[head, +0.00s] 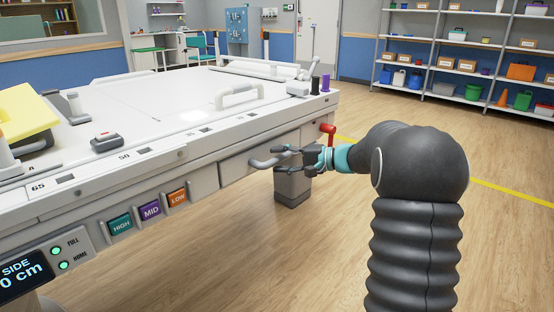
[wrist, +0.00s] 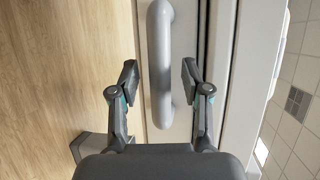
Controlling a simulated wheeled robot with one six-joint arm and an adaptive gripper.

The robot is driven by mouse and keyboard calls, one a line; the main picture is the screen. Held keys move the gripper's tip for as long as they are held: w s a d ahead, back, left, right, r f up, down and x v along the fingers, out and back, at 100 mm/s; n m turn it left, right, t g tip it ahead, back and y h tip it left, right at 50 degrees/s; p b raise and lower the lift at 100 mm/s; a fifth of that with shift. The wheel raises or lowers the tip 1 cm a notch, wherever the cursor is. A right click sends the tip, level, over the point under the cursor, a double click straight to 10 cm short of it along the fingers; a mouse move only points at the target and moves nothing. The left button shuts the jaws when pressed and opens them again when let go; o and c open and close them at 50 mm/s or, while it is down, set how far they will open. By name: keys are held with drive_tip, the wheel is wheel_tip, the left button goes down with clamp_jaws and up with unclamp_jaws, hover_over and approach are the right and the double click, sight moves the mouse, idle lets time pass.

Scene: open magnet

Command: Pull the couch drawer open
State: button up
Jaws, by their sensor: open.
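The couch drawer (head: 235,174) is a pale front panel in the couch's long side, and it looks flush with that side. Its grey bar handle (head: 262,162) sticks out from the panel. In the wrist view the handle (wrist: 160,60) runs up and down the picture, with the pale drawer front behind it. My gripper (head: 281,160) is at the handle's right end in the head view. In the wrist view its fingers (wrist: 158,80) are open, one on each side of the handle, with gaps visible. The head view partly hides the handle behind the fingers.
The white couch top (head: 160,105) lies above the drawer. A red lever (head: 327,129) is close to my wrist on the couch's corner. HIGH, MID and LOW buttons (head: 150,210) are to the left. The wooden floor (head: 240,260) in front is clear.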

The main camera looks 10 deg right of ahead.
drive_tip(key=shift+w+a+f, duration=0.1)
drive_tip(key=shift+w+a, duration=0.25)
drive_tip(key=shift+a, duration=0.2)
clamp_jaws()
